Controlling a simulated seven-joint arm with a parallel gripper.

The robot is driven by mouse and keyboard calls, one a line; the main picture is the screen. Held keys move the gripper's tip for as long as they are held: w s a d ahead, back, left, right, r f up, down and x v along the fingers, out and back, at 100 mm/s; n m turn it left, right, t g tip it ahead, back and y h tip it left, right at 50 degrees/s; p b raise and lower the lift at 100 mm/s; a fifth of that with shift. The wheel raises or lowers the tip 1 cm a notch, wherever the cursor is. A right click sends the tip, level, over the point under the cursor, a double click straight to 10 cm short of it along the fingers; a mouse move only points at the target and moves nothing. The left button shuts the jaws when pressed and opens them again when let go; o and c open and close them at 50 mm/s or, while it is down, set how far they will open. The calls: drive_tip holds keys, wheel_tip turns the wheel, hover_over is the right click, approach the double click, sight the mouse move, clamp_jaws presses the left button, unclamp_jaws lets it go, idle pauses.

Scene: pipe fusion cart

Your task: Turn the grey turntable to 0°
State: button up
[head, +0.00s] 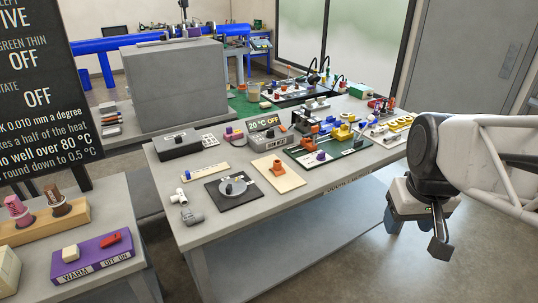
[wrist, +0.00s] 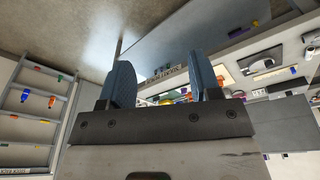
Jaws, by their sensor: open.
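The grey turntable (head: 233,186) is a round disc on a dark square plate near the front left of the cart's top. Its angle marks are too small to read in the head view. My gripper (head: 415,235) is off the right side of the cart, well apart from the turntable, pointing down. In the wrist view my gripper (wrist: 163,85) shows two blue fingers spread apart with nothing between them. The wrist view looks toward the cart's edge from a tilted angle.
Near the turntable are a white pipe fitting (head: 181,193), a grey piece (head: 192,216), a tan board with an orange part (head: 279,172) and a black box (head: 179,145). A dark green board (head: 325,151) carries coloured parts. A purple switch box (head: 93,259) stands on the left table.

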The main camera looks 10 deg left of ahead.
drive_tip(key=w+a+n, duration=0.4)
drive_tip(key=w+a, duration=0.4)
drive_tip(key=w, duration=0.3)
drive_tip(key=n+g, duration=0.2)
drive_tip(key=n, duration=0.9)
hover_over(229, 186)
wheel_tip(229, 186, down, 17)
drive_tip(key=shift+w+a+f, duration=0.1)
drive_tip(key=shift+a, duration=0.05)
drive_tip(key=shift+f, duration=3.9)
drive_tip(key=shift+c, duration=0.4)
